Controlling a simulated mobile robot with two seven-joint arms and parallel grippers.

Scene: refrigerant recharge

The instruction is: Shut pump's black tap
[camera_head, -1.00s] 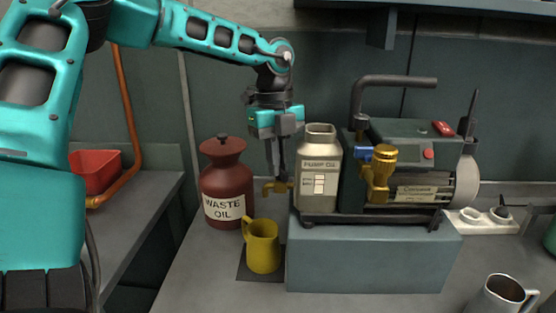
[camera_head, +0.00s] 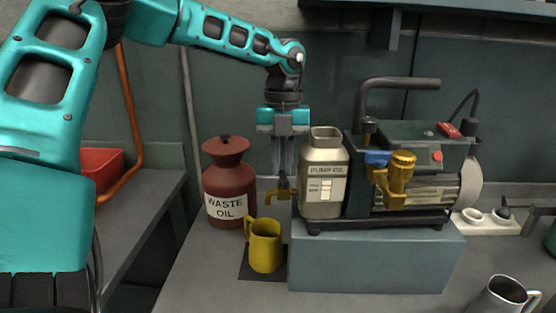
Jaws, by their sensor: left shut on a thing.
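The pump (camera_head: 415,165) sits on a grey block, with a cream pump oil bottle (camera_head: 323,180) at its left end. A brass tap (camera_head: 277,195) sticks out to the left below the bottle, its spout above a yellow mug (camera_head: 264,246). My left gripper (camera_head: 284,188) points straight down from above, with its fingers closed at the top of the tap. A small dark part, likely the black tap handle, sits between the fingertips and is mostly hidden by them. My right gripper is not in view.
A dark red waste oil jar (camera_head: 229,183) stands close left of the gripper. A brass and blue valve (camera_head: 396,176) is on the pump's front. A metal jug (camera_head: 500,296) stands at the front right. A red bin (camera_head: 100,165) is at the far left.

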